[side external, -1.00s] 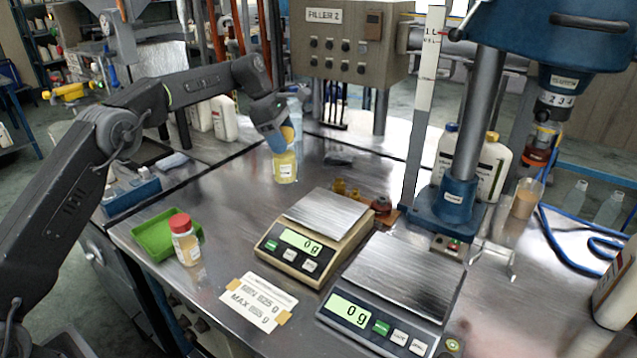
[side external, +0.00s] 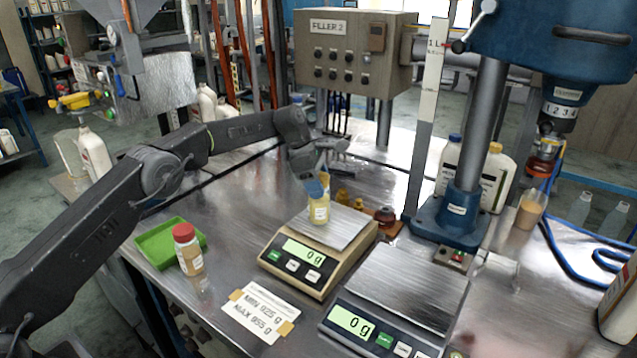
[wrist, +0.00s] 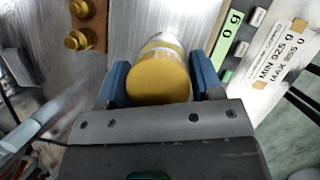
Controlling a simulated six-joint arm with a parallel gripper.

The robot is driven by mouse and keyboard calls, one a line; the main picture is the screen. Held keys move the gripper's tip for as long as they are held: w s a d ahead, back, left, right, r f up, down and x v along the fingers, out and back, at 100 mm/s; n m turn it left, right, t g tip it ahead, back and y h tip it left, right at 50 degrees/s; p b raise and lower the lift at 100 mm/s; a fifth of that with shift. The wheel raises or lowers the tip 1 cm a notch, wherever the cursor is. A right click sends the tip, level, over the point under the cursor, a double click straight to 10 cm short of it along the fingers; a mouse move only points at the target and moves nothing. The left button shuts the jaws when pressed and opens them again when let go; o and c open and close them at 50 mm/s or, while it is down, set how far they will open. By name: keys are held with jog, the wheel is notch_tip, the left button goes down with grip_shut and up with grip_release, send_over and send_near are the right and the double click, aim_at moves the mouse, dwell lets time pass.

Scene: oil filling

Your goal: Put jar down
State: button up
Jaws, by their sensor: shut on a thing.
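The jar (side external: 319,213) holds yellowish contents and has a yellow-gold lid and a pale label. My gripper (side external: 318,188) is shut on the jar near its top. In the side view the jar is upright over the far part of the beige scale's metal plate (side external: 345,232). I cannot tell whether its base touches the plate; the scale display reads 0 g. In the wrist view the jar's gold lid (wrist: 158,82) sits between my two blue fingers.
A second scale (side external: 400,290) stands at front right, also reading 0 g. A red-lidded jar (side external: 188,250) stands beside a green tray (side external: 160,240) at left. Small brass weights (side external: 350,198) stand behind the beige scale. A blue filler stand (side external: 460,215) rises at right.

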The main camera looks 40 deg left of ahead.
jog(key=o, duration=1.3)
jog(key=shift+c, duration=0.2)
